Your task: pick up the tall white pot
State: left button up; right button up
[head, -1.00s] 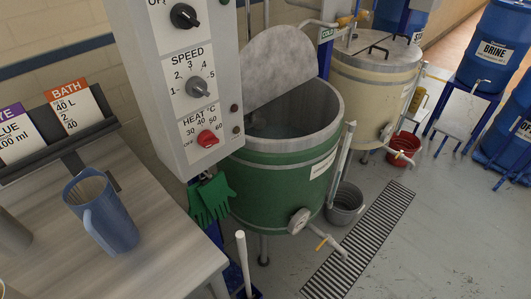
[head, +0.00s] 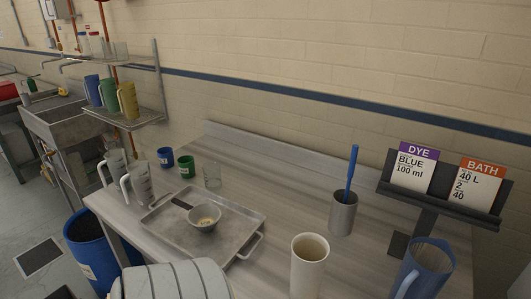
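A tall white pot (head: 309,268) stands upright at the front of the grey worktable (head: 282,178). It is open at the top, its inside looks pale brownish, and its base is cut off by the bottom edge of the head view. Neither of my grippers shows in this view, and nothing is seen touching the pot.
Left of the pot is a metal tray (head: 170,232) with a small bowl (head: 204,217). Behind it stands a grey cup with a blue-handled tool (head: 343,213). A blue jug (head: 424,271) and a card stand (head: 440,198) are at right. Two handled jugs stand at far left.

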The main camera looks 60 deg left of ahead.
aim_at(310, 250)
jog(key=j+u, duration=0.1)
jog(key=u, duration=1.4)
jog(key=j+z, duration=0.2)
jog(key=z, duration=0.25)
jog(key=j+z, duration=0.2)
jog(key=z, duration=0.2)
jog(key=j+z, duration=0.2)
jog(key=z, duration=0.25)
